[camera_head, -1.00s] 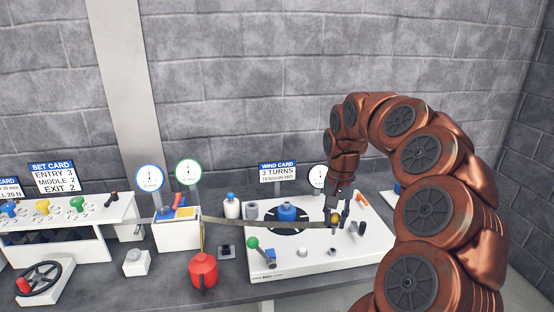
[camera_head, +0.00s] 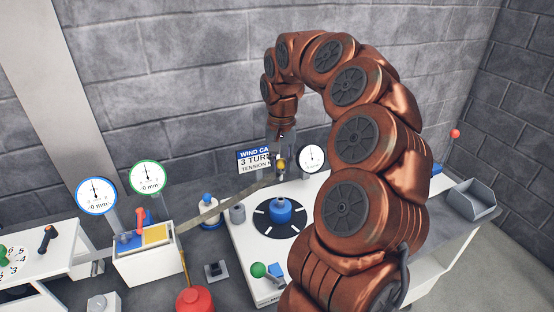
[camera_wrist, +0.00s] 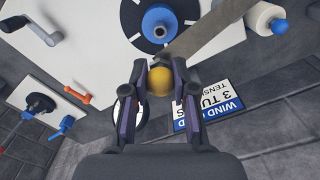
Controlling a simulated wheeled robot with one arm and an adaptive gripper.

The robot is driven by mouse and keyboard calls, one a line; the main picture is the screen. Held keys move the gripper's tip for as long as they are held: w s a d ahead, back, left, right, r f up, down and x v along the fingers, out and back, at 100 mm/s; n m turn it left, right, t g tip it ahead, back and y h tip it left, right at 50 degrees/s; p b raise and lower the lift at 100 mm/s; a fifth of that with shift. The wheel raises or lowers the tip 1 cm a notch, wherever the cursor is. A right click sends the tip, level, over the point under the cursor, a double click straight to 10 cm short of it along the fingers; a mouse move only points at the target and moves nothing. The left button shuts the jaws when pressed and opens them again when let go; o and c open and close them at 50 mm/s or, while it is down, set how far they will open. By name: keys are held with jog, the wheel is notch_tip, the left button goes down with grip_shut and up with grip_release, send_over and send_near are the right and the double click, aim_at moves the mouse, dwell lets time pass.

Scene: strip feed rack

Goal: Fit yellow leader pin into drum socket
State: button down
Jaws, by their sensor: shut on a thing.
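The yellow leader pin (camera_wrist: 160,80) is between the fingers of my gripper (camera_wrist: 161,82) in the wrist view, and the grey strip (camera_wrist: 205,34) runs off from it to the upper right. In the head view my gripper (camera_head: 280,158) holds the yellow pin (camera_head: 281,165) above the back of the white winding plate. The strip (camera_head: 232,205) slopes down left from it to the box with the yellow pad. The drum (camera_head: 282,211) has a blue hub on a black disc with white marks. The drum also shows at the top of the wrist view (camera_wrist: 158,22). I cannot make out the socket opening.
The WIND CARD sign (camera_head: 253,160) and a dial (camera_head: 312,158) stand behind the plate. A green-knobbed crank (camera_head: 259,270) is at the plate's front. A grey bin (camera_head: 472,199) is at right.

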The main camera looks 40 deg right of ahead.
aim_at(281, 173)
jog(key=shift+f+b, duration=0.1)
jog(key=shift+b, duration=0.35)
jog(key=shift+s+f, duration=0.1)
jog(key=shift+f, duration=0.1)
jog(key=shift+a+f+b, duration=0.1)
jog(key=shift+f+b, duration=2.05)
jog(key=shift+f, duration=0.5)
jog(key=shift+b, duration=0.9)
jog(key=shift+f+b, duration=1.4)
jog(key=shift+f, duration=0.4)
jog(key=c, duration=0.8)
grip_release()
jog(key=shift+c, duration=0.2)
jog(key=shift+r, duration=0.1)
notch_tip(281, 173, up, 12)
jog(key=shift+f, duration=0.1)
